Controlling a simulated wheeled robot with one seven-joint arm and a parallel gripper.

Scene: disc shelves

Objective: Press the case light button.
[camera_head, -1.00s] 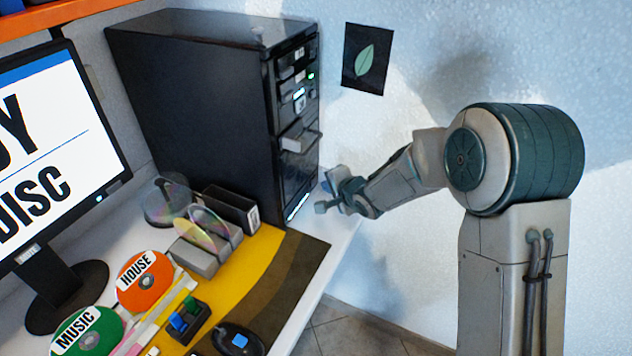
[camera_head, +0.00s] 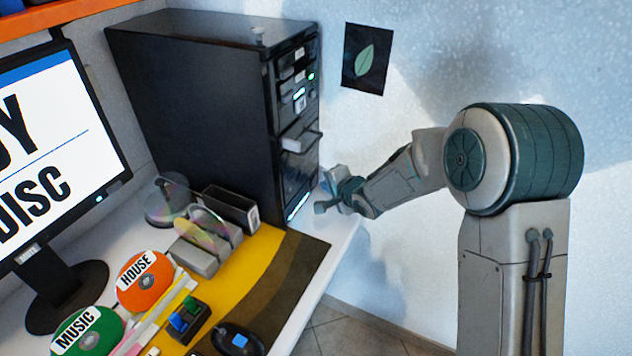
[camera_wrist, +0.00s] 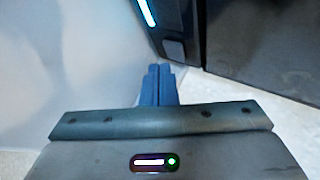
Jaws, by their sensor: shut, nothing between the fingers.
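The black computer case (camera_head: 195,110) stands upright at the back of the desk, its front facing right. A lit white-cyan strip (camera_head: 298,205) runs low on its front, and the strip also shows at the top of the wrist view (camera_wrist: 147,12). Just below the strip in the wrist view is a small grey rectangular patch (camera_wrist: 175,48); I cannot tell for certain whether it is the light button. My gripper (camera_head: 321,206) is low in front of the case. In the wrist view its blue fingers (camera_wrist: 158,72) are together and empty, pointing toward the case's lower front, apparently short of it.
An open tray (camera_head: 300,140) juts from the case front above my gripper. A disc holder (camera_head: 205,245), a black box (camera_head: 231,208) and a mouse (camera_head: 238,340) sit on the desk left of the arm. The wall (camera_head: 400,60) is close behind.

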